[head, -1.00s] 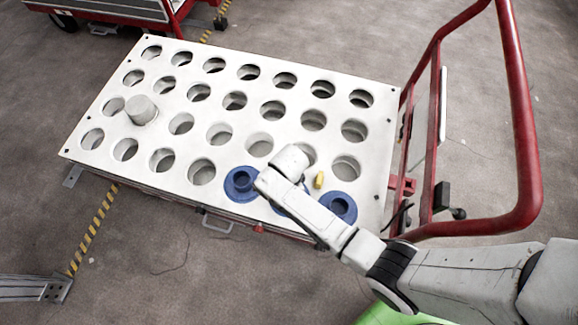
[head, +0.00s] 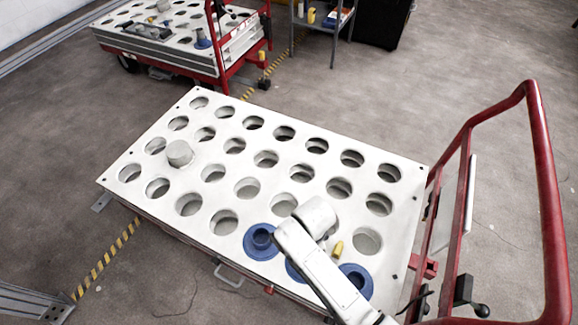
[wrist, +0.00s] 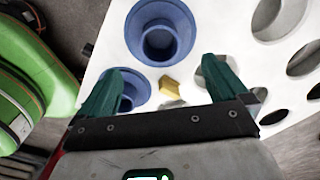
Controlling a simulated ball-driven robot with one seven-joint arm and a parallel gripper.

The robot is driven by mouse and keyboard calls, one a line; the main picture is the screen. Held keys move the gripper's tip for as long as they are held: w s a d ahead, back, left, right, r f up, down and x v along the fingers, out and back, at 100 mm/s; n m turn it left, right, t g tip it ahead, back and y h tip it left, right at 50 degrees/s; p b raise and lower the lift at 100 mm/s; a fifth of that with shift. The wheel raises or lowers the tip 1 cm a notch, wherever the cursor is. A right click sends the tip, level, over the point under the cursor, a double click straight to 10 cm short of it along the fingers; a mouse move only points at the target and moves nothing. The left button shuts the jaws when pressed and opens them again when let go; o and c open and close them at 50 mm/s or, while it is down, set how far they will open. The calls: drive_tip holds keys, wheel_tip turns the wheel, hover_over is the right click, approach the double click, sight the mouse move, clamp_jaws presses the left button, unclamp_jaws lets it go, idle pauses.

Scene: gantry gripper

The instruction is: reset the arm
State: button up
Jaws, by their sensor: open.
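My arm reaches from the bottom edge over the near right part of a white perforated table top (head: 325,215) in the head view. My gripper is hidden under the arm there. In the wrist view my gripper (wrist: 165,65) shows two green fingers spread apart with nothing held between them. A small yellow piece (head: 337,249) lies on the top beside the arm; in the wrist view it (wrist: 168,87) appears between the fingers, apart from both.
Blue flanged pieces (head: 261,241) (head: 357,280) sit along the near edge, one partly hidden by my arm. A pale cylinder (head: 180,154) stands at the left. A red handle frame (head: 540,170) rises at the right. Another loaded cart (head: 235,55) stands behind; floor between is clear.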

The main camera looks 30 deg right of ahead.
drive_tip(key=s+d+r+n+p, duration=0.2)
drive_tip(key=s+d+r+n, duration=0.2)
drive_tip(key=s+r+n, duration=0.4)
drive_tip(key=s+d+r+n+t+p, duration=0.1)
drive_tip(key=s+d+r+n, duration=0.3)
drive_tip(key=s+r+n, duration=0.4)
wheel_tip(320, 180, up, 2)
drive_tip(key=n+p, duration=0.1)
drive_tip(key=n, duration=0.2)
drive_tip(key=shift+s+p, duration=0.25)
drive_tip(key=shift+p, duration=0.05)
drive_tip(key=shift+c, duration=0.5)
